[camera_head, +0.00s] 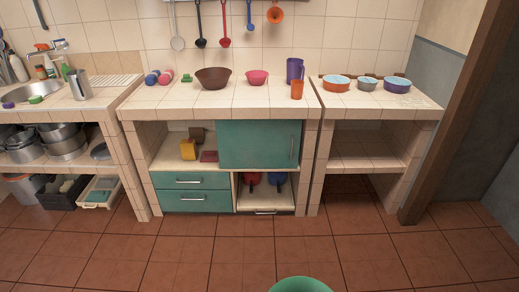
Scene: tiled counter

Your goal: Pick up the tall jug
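A tall purple jug (294,70) stands upright on the middle tiled counter, near its back right corner. A small orange cup (297,90) stands just in front of it and hides part of its lower side. A tall metal-grey vessel (79,84) stands on the left counter beside the sink. Neither of my grippers is in view, and nothing shows touching the jug.
A brown bowl (213,77) and a pink bowl (257,78) stand left of the jug on the middle counter (215,103). Several bowls stand on the right counter (360,105). Utensils hang on the back wall. A green round object (300,285) shows at the bottom edge. Floor in front is mostly clear.

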